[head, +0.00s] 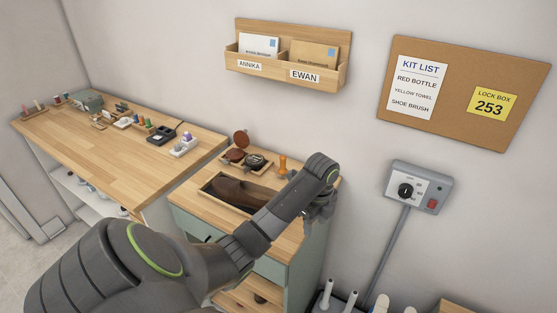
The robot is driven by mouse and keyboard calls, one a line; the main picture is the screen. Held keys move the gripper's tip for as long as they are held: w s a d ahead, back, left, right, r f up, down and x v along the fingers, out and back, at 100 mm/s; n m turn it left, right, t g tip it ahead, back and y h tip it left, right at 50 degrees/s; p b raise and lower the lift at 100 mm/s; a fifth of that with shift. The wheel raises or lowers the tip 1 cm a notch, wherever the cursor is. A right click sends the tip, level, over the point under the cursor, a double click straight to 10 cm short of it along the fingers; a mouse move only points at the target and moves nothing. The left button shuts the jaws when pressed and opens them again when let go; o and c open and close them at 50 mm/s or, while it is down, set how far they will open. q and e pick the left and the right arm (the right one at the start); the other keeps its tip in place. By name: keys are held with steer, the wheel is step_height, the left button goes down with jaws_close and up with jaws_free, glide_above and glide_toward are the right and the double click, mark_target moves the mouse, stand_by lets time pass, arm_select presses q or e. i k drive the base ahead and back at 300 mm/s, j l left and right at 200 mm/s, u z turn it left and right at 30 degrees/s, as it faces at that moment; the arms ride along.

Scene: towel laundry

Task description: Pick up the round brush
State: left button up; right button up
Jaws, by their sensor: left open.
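My left gripper (309,222) is over the right edge of the small cabinet's wooden top, pointing downward. It is open, and I see nothing between its fingers, though they are small and partly hidden by the arm. A small upright piece with an orange-brown handle (282,164) stands at the back right of the cabinet top, behind and left of the gripper and apart from it. It may be the round brush; its lower end is too small to tell. My right gripper is not in view.
The cabinet top (188,198) holds round dark tins (255,161) and a tray with a dark brown shoe-like object (240,194), partly behind my arm. A long workbench (100,155) with small items stands left. A wall control box (419,187) is right of the gripper.

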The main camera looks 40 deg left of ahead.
mark_target(282, 172)
steer(key=i+j, duration=0.15)
steer(key=j, duration=0.2)
steer(key=i+j, duration=0.15)
steer(key=j, duration=0.2)
steer(key=i+j, duration=0.1)
steer(key=j, duration=0.25)
steer(key=i+j, duration=0.15)
steer(key=j, duration=0.2)
